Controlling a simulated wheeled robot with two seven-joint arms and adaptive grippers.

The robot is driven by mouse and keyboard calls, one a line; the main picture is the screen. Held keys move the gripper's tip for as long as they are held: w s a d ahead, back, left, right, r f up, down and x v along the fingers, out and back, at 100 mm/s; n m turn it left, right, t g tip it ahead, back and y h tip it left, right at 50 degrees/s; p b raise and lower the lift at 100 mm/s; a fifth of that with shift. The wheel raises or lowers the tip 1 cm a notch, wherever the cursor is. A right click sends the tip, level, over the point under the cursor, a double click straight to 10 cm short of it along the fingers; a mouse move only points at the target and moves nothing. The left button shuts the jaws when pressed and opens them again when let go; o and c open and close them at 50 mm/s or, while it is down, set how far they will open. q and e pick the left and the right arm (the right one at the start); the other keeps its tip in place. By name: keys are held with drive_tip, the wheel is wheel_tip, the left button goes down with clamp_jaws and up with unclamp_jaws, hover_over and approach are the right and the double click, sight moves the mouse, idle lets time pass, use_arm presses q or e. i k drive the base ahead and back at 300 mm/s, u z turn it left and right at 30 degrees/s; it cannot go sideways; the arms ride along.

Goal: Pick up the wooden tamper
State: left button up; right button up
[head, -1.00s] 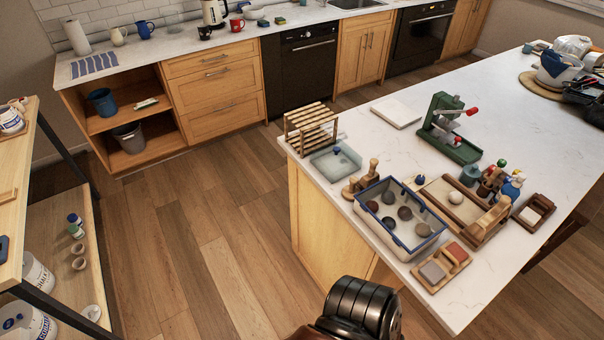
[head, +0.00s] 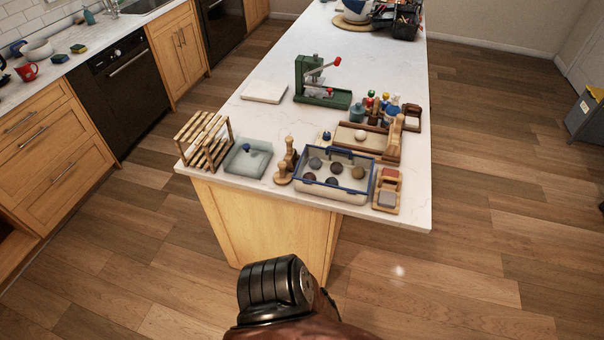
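A wooden piece with a knobbed upright handle (head: 290,152), which looks like the wooden tamper, stands near the front edge of the white island counter (head: 237,108). A second, lower wooden part (head: 283,174) sits right in front of it; I cannot tell whether the two are joined. It is between a glassy pale dish (head: 234,166) on its left and a blue-rimmed tray (head: 330,191) holding several round stones on its right. Neither of my grippers is in view. Only a black and brown part of my own body shows at the bottom.
A wooden rack (head: 203,137) stands at the counter's left corner. Behind are a white slab (head: 264,91) and a green press (head: 322,82). A wooden board (head: 350,139) and a small two-part wooden tray (head: 386,190) crowd the right. Floor (head: 480,210) is open on the right.

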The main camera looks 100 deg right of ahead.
sight(282, 176)
drive_tip(key=z, duration=2)
